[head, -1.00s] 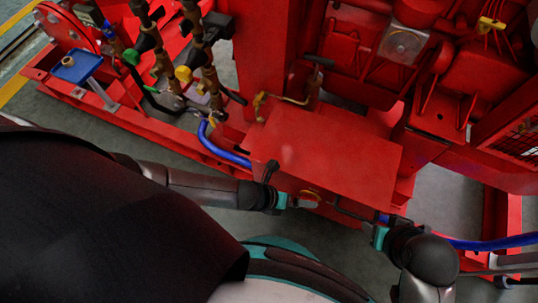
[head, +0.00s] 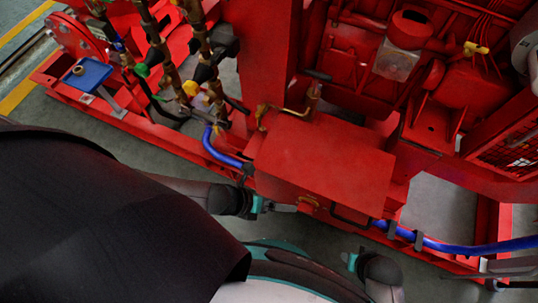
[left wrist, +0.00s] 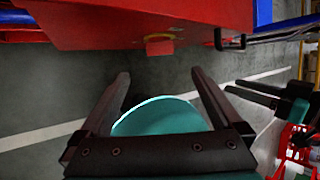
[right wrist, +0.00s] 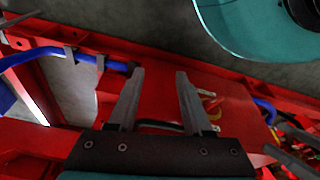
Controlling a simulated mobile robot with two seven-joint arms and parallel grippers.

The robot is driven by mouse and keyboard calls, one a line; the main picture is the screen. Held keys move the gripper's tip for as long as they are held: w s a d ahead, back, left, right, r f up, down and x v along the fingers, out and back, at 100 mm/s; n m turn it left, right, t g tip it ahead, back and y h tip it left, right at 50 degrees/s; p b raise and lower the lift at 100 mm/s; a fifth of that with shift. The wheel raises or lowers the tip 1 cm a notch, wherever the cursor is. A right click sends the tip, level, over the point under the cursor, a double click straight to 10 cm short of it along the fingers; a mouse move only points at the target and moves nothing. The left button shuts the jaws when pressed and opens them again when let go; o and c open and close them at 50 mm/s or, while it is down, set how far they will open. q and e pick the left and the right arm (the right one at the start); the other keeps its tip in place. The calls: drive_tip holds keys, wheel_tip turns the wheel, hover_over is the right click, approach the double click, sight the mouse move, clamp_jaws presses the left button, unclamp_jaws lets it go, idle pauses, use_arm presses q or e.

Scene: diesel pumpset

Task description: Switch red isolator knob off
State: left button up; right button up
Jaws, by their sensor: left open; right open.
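The red isolator knob (head: 308,203) sits on a yellow plate on the near face of a red box (head: 325,160). In the left wrist view the knob (left wrist: 160,47) sticks out beyond the fingertips, with part of the yellow plate showing. My left gripper (head: 290,208) is open and empty, its fingers pointing at the knob from the left. It also shows in the left wrist view (left wrist: 160,76). My right gripper (right wrist: 160,74) is open and empty, below and right of the box in the head view (head: 347,257). The yellow plate shows small in the right wrist view.
A dark handle (head: 350,217) sticks out of the box face right of the knob. Blue hoses (head: 460,246) run along both sides of the box. A red frame rail, brass valves (head: 205,75) and a blue tray (head: 88,74) lie to the left. Grey floor is open in front.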

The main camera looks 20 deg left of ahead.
use_arm(q)
drive_tip(key=shift+p+v, duration=0.6)
drive_tip(key=shift+v, duration=0.85)
use_arm(e)
drive_tip(key=shift+s+d+f, duration=0.35)
drive_tip(key=shift+f, duration=0.3)
drive_tip(key=shift+s+d+f, duration=0.3)
drive_tip(key=shift+s+f, duration=0.05)
drive_tip(key=shift+f, duration=0.3)
use_arm(q)
drive_tip(key=shift+f, duration=0.1)
